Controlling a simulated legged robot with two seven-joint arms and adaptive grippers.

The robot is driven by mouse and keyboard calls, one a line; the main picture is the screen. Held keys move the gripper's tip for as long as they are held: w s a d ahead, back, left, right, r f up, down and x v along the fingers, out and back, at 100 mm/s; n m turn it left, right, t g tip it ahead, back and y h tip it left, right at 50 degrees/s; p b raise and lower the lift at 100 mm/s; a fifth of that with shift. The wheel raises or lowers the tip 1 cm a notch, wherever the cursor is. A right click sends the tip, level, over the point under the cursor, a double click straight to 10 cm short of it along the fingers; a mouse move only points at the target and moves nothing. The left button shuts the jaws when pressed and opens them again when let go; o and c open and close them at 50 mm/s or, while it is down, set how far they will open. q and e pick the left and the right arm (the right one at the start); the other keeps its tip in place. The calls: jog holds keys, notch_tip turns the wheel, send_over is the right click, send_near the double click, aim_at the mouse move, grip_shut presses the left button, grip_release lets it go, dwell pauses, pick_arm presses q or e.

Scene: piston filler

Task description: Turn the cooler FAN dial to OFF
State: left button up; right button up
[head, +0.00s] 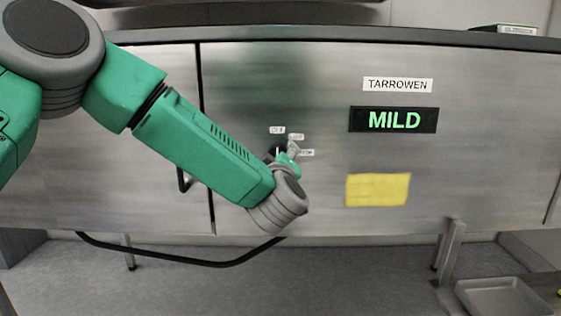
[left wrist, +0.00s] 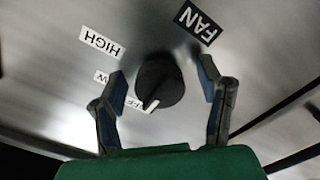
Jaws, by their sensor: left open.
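The black FAN dial (left wrist: 158,80) is on the steel panel in the left wrist view. Its white mark points down and slightly left in that picture, beside the partly hidden OFF label (left wrist: 133,103); I cannot tell whether it lines up exactly. The HIGH label (left wrist: 102,42), a partly covered label ending in W (left wrist: 104,77) and the FAN plate (left wrist: 198,22) are around it. My left gripper (left wrist: 164,88) is open, with one finger on each side of the dial. In the head view my left gripper (head: 285,153) is at the panel, and the dial is hard to make out.
The cooler's steel front (head: 470,170) carries a TARROWEN label (head: 397,85), a MILD display (head: 394,120) and a yellow note (head: 378,189). A black door handle (head: 182,180) is behind my left arm. A black cable (head: 180,260) hangs below. A metal tray (head: 500,297) is at lower right.

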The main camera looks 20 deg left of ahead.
pick_arm(q)
jog(key=v, duration=1.1)
jog(key=shift+s, duration=0.25)
jog(key=shift+d, duration=0.15)
